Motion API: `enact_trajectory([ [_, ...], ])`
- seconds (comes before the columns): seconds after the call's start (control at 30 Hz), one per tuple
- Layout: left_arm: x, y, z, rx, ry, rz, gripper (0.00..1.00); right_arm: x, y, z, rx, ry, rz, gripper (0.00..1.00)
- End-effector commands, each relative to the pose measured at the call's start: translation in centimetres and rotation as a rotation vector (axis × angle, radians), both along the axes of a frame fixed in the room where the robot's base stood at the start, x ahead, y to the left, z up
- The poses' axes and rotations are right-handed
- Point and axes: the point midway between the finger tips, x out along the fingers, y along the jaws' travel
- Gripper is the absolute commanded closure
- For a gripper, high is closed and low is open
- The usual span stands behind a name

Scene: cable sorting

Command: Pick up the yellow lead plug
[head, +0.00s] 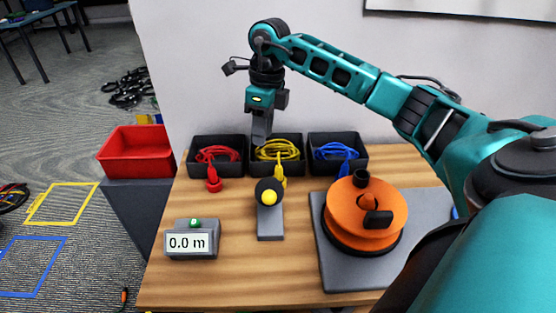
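The yellow lead (277,150) lies coiled in the middle black bin (293,174) at the back of the table. Its yellow plug (282,172) hangs over the bin's front edge, just behind a black post with a yellow knob, which hides its lower part. My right gripper (262,138) points down over the back left of the middle bin, apart from the plug, to its left and higher in the picture. Its fingers overlap in this view, so their gap does not show. My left gripper is out of view.
A red lead (218,154) and a blue lead (338,150) fill the side bins. The knobbed stand (270,222) is close in front. An orange reel (358,212) sits right, a meter reading 0.0 m (191,242) left. A red crate (135,150) stands beyond the left edge.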

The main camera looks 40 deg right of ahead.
Motion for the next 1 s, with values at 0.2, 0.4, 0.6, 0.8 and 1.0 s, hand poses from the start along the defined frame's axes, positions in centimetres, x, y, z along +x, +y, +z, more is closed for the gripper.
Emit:
enact_trajectory([
  [0.2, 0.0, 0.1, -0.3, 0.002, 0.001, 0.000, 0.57, -0.4, -3.5, 0.5, -0.122, 0.024, -0.042, 0.71],
  [0.4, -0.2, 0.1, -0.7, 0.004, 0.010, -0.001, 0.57, -0.5, -3.5, -3.4, -0.120, 0.025, -0.041, 0.71],
  [0.6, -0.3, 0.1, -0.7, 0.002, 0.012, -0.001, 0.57, -0.4, -3.4, -5.7, -0.118, 0.021, -0.041, 0.71],
  [0.8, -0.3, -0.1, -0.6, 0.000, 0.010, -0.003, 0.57, -0.7, -3.6, -7.5, -0.118, 0.023, -0.042, 0.71],
  [1.0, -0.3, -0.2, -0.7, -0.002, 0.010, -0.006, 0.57, -1.0, -3.9, -10.4, -0.116, 0.022, -0.041, 0.71],
])
